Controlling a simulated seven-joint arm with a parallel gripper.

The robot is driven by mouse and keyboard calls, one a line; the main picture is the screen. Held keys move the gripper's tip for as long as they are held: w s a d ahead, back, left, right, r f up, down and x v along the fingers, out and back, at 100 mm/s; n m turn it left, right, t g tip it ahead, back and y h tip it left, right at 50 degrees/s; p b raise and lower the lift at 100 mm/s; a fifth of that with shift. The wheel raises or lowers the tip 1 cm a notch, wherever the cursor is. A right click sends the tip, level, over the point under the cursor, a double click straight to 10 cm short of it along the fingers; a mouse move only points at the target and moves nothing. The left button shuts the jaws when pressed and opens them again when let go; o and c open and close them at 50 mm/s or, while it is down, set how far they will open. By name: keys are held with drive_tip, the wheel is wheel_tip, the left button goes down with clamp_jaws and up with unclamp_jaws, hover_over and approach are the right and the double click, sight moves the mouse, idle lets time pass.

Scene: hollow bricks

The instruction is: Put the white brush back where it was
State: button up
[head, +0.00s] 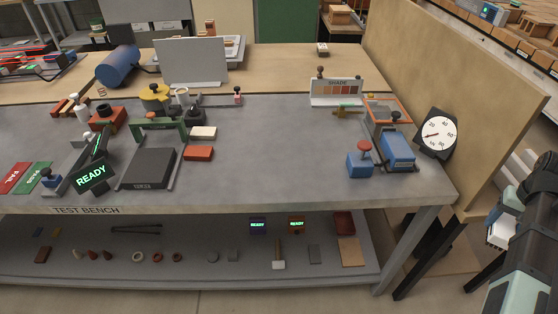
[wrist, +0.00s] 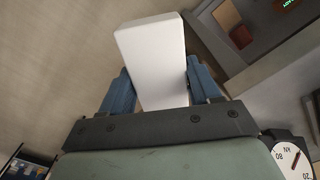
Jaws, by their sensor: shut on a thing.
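My gripper (wrist: 160,88) is shut on the white brush (wrist: 155,55), which shows as a plain white block between the two blue fingers in the wrist view. No bristles can be made out. In the head view my gripper (head: 503,214) is at the far right, beyond the bench's right end, and the white brush (head: 499,235) hangs below it, clear of any surface. The lower part of the brush between the fingers is hidden in the wrist view.
The grey test bench (head: 270,165) holds several fixtures, blocks and a dial gauge (head: 436,134) at its right edge. The lower shelf (head: 200,268) carries small parts and a white-headed tool (head: 279,264).

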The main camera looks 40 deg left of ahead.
drive_tip(key=a+r+n, duration=0.5)
drive_tip(key=a+r, duration=0.5)
drive_tip(key=a, duration=0.3)
drive_tip(key=s+a+r, duration=0.1)
drive_tip(key=a, duration=0.8)
drive_tip(key=s+a+r+n, duration=0.1)
drive_tip(key=s+a, duration=0.1)
drive_tip(key=a, duration=0.7)
drive_tip(key=s+a+r+n, duration=0.1)
drive_tip(key=s+a, duration=0.1)
drive_tip(key=a, duration=0.7)
drive_tip(key=shift+s+a+r, duration=0.15)
drive_tip(key=shift+s+a, duration=0.1)
drive_tip(key=shift+a, duration=0.15)
drive_tip(key=s+a+f, duration=0.2)
drive_tip(key=s+a, duration=1.6)
drive_tip(key=s+a+f, duration=0.2)
drive_tip(key=s+a, duration=1.6)
drive_tip(key=shift+w+d+f, duration=0.1)
drive_tip(key=shift+f, duration=2.25)
drive_tip(key=shift+w+d+f, duration=0.1)
drive_tip(key=shift+f, duration=2.2)
drive_tip(key=shift+f, duration=0.2)
drive_tip(key=o, duration=1)
